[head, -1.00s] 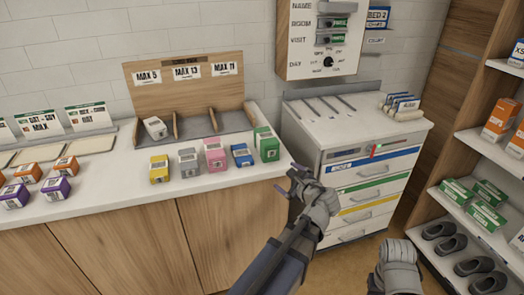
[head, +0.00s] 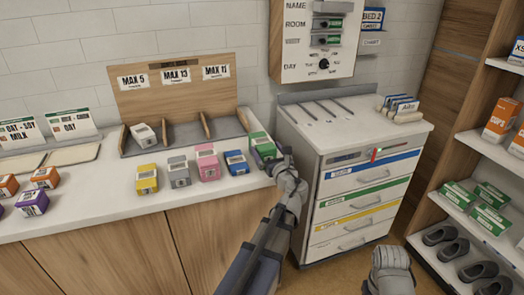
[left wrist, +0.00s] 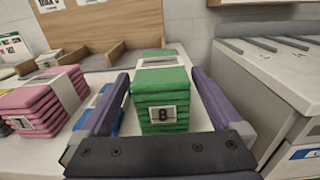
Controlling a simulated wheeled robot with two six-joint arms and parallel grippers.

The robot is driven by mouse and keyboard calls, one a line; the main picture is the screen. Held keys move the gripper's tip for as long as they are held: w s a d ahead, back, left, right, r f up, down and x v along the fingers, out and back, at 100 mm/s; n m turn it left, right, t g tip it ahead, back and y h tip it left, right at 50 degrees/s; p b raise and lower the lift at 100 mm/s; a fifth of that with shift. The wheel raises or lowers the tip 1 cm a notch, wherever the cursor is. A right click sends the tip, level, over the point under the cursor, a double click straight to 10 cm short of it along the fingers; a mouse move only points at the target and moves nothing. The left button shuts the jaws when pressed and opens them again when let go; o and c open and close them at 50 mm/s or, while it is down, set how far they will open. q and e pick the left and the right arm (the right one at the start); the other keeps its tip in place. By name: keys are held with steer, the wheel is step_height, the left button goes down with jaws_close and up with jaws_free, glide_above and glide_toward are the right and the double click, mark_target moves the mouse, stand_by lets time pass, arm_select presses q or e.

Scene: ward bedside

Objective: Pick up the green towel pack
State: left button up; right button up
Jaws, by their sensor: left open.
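The green towel pack (head: 261,147) stands at the right end of a row of packs on the white counter, near its right edge. In the left wrist view the green pack (left wrist: 162,100) is a folded stack with a white band and a label reading 8. My left gripper (head: 272,163) is open at the pack, with its purple fingers on either side of it. The fingers do not visibly squeeze it. Part of my right arm's end (head: 390,270) shows at the bottom right of the head view; its fingers cannot be made out.
The blue pack (head: 236,163) is close on the left, beside my left finger. Pink (head: 207,163), grey (head: 180,169) and yellow (head: 146,179) packs follow. A wooden divided rack (head: 180,95) stands behind. A drawer cabinet (head: 365,190) is to the right.

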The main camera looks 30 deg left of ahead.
mark_target(262, 140)
arm_select(q)
steer(key=x, duration=0.5)
steer(key=shift+w+a, duration=0.1)
steer(key=c, duration=1.5)
